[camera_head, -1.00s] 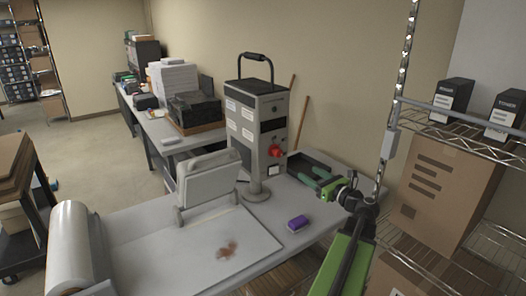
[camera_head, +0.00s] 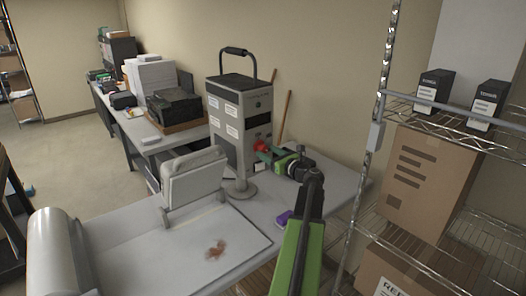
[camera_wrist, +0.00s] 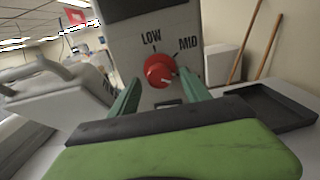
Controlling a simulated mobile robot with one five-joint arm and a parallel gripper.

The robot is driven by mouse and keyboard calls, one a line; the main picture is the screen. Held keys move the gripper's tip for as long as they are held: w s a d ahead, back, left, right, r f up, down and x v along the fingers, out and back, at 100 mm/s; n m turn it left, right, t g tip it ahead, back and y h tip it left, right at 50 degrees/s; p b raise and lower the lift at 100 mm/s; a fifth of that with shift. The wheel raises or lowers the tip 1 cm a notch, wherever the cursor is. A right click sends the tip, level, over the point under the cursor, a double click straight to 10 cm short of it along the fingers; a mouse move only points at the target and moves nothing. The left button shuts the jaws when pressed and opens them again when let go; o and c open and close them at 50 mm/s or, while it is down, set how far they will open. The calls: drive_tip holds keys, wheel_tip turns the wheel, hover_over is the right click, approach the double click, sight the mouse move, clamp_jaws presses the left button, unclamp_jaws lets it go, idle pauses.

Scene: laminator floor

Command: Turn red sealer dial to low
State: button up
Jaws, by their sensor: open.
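The red dial (camera_head: 261,146) is on the front of the grey sealer machine (camera_head: 226,130), which stands on the table. In the wrist view the red dial (camera_wrist: 159,71) sits below the printed words LOW and MID, and a thin mark runs from it toward MID. My gripper (camera_wrist: 158,88) is open, with one green finger on each side of the dial's lower part. I cannot tell whether the fingers touch it. In the head view my gripper (camera_head: 268,154) is at the dial and partly overlaps it.
A purple block (camera_head: 284,217) lies on the table, partly behind my arm. A dark tray (camera_wrist: 268,106) is to the right of the machine. A hinged grey press (camera_head: 193,180) stands to its left. A wire shelf (camera_head: 460,135) with boxes is at the right.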

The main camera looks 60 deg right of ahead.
drive_tip(key=shift+x, duration=1.45)
clamp_jaws()
